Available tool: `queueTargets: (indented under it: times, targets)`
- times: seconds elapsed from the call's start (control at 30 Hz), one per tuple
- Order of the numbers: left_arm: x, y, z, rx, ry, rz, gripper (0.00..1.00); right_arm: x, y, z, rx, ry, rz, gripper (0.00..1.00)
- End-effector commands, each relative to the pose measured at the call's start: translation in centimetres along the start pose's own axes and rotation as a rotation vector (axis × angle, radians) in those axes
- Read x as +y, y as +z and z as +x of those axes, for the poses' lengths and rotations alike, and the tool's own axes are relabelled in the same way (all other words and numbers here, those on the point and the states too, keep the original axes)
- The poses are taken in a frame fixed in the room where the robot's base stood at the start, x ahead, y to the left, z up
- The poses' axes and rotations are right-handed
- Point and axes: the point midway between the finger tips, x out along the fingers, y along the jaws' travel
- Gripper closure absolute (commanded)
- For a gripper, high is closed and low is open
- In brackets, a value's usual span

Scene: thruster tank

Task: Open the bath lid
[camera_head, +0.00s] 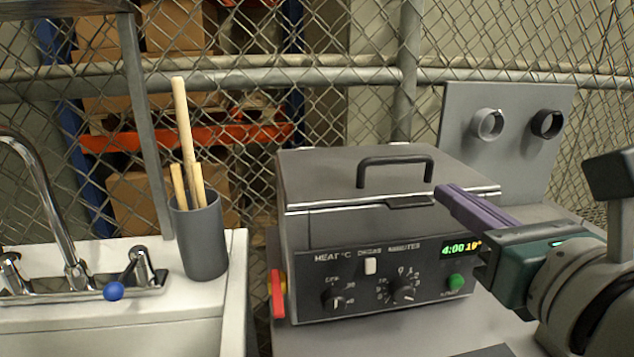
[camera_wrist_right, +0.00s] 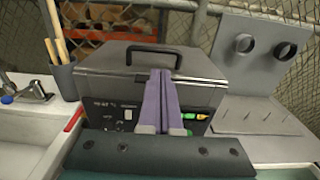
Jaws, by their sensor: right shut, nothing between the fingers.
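The bath (camera_head: 375,275) is a grey box with dials, a display and a green button on its front. Its lid (camera_head: 320,180) is down, with a black arched handle (camera_head: 395,162) on top and a small dark tab (camera_head: 410,201) at the front edge. My right gripper (camera_head: 440,192) has purple fingers, shut and empty, in front of the lid's right front. In the right wrist view the closed fingertips (camera_wrist_right: 161,72) overlap the lid's front edge, just below and right of the handle (camera_wrist_right: 153,50). Whether they touch the lid I cannot tell. My left gripper is not in view.
A sink with a chrome faucet (camera_head: 50,200) is at the left, with a grey cup (camera_head: 200,235) of wooden sticks beside it. A grey panel with two round holders (camera_head: 510,105) stands behind right. A wire fence runs behind. The space above the lid is clear.

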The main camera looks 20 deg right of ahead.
Motion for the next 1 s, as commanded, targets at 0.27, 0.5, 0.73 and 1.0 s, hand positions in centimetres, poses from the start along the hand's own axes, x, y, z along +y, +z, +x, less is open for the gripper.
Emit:
queueTargets:
  times: [0.27, 0.5, 0.73, 1.0]
  targets:
    - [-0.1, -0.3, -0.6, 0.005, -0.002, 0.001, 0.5, -0.1, 0.3, 4.9, -0.003, -0.005, 0.005, 1.0]
    - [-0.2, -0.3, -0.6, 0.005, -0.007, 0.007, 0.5, -0.1, 0.1, 8.3, 0.001, -0.004, 0.006, 1.0]
    - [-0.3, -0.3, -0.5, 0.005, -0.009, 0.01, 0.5, -0.2, 0.0, 9.3, 0.005, -0.006, 0.007, 1.0]
    - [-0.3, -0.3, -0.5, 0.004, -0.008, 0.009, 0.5, -0.2, -0.1, 9.3, 0.008, -0.007, 0.009, 1.0]
